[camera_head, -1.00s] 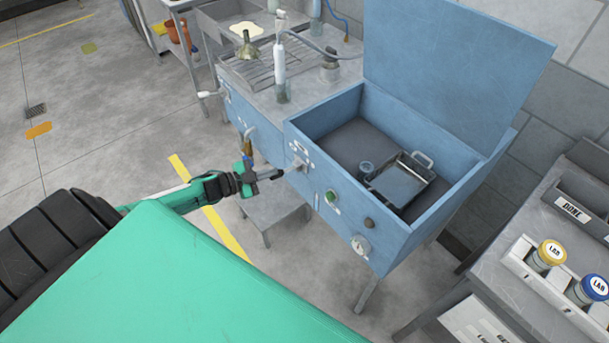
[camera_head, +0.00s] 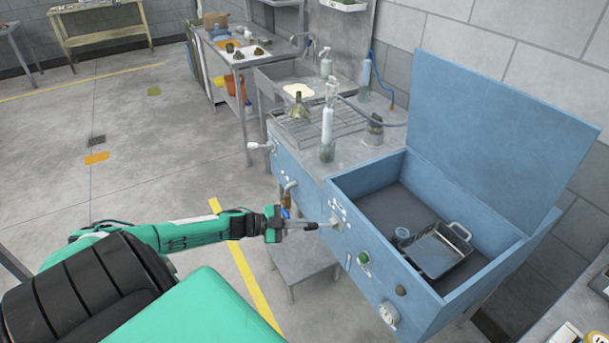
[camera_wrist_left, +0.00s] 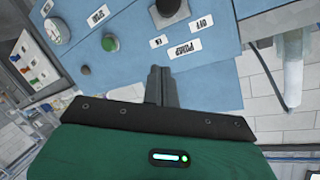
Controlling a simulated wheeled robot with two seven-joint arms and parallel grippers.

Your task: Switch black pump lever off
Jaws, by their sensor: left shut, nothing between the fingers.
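The black pump lever (camera_wrist_left: 171,9) shows only in part at the top edge of the left wrist view, as a dark knob on a grey base. The OFF label (camera_wrist_left: 201,22), ON label (camera_wrist_left: 158,42) and PUMP label (camera_wrist_left: 184,50) are beside it on the blue panel. In the head view the pump switch (camera_head: 337,223) is small on the front of the blue cabinet, and its lever position cannot be told. My left gripper (camera_head: 312,226) is shut and empty, its tips close to the switch. Its fingers (camera_wrist_left: 160,86) also show in the wrist view. My right gripper is not seen.
The blue lid (camera_head: 500,140) stands open over a bin with a metal tray (camera_head: 438,252). A white-tipped lever (camera_head: 257,146) sticks out further left.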

